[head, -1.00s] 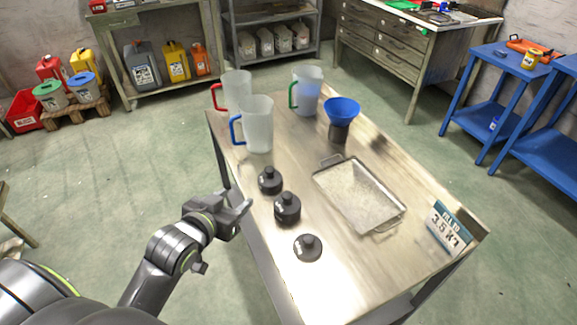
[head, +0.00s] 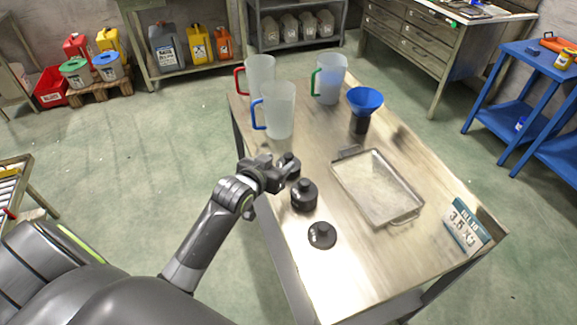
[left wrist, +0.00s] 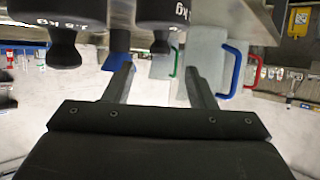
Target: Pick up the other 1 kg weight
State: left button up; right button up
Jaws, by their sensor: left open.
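Three black knobbed weights stand in a row along the near left part of the metal table (head: 347,270). The back weight (head: 293,160) is partly hidden by my left gripper (head: 291,176). The middle weight (head: 304,197) and the flatter front weight (head: 322,236) show clearly. In the inverted left wrist view, the open fingers (left wrist: 159,72) are empty, with a weight's knob (left wrist: 161,43) lined up between them; contact cannot be told. Another weight (left wrist: 62,28) is at the left there. Which weight is 1 kg cannot be read. My right gripper is not in view.
A metal tray (head: 377,187) lies right of the weights. Behind are a blue funnel (head: 366,100) and blue-, red- and green-handled jugs (head: 279,110) (head: 260,77) (head: 329,80). A "3.5 kg" sign (head: 464,222) stands at the right edge. Bare tabletop lies in front.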

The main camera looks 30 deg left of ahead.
aim_at(288, 155)
pick_arm(q)
jog(key=x, duration=0.5)
grip_shut()
dwell(0.3)
jog(key=shift+s+f, duration=0.1)
dwell(0.8)
